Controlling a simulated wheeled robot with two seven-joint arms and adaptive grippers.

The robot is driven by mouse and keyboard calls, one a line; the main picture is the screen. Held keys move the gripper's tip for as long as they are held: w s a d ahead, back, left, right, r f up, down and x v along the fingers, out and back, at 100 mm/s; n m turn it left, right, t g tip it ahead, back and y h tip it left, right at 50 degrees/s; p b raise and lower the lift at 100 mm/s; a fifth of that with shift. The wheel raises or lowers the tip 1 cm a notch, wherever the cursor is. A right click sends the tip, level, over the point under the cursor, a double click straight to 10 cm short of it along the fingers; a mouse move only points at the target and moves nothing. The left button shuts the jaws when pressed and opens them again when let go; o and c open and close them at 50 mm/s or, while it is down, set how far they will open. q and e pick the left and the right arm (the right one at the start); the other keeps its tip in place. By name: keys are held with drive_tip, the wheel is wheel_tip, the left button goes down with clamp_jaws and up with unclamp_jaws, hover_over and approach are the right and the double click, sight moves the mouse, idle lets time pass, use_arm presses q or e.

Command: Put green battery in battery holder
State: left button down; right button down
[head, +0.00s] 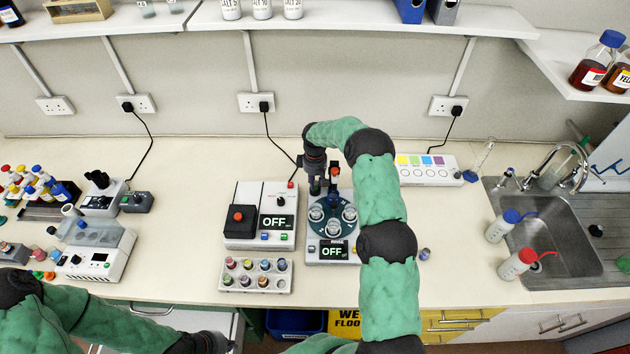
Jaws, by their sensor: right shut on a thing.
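My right gripper (326,186) points down over the left back part of the round dark carousel of the white rinse device. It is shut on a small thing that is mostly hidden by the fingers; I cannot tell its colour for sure. A white rack (229,285) in front holds several small coloured cylinders. I cannot pick out a green battery with certainty. No part is clearly a battery holder; a white strip (447,176) at the back right has coloured squares and round spots. My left gripper (212,343) is at the bottom edge, dark and partly cut off.
The rinse device (314,250) and a white box (235,238) beside it both read OFF. A small capped piece (425,254) stands alone on the bench. Bottles and instruments crowd the left. A sink (574,245) with two wash bottles is at the right.

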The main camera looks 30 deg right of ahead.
sight(315, 183)
drive_tip(key=shift+f+b, duration=0.25)
drive_tip(key=shift+b, duration=0.05)
drive_tip(key=c, duration=1.3)
unclamp_jaws()
drive_tip(key=shift+c, duration=0.2)
drive_tip(key=shift+r, duration=0.15)
drive_tip(key=shift+r+p, duration=0.2)
drive_tip(key=shift+p, duration=0.15)
wheel_tip(315, 183, up, 12)
drive_tip(key=b, duration=0.1)
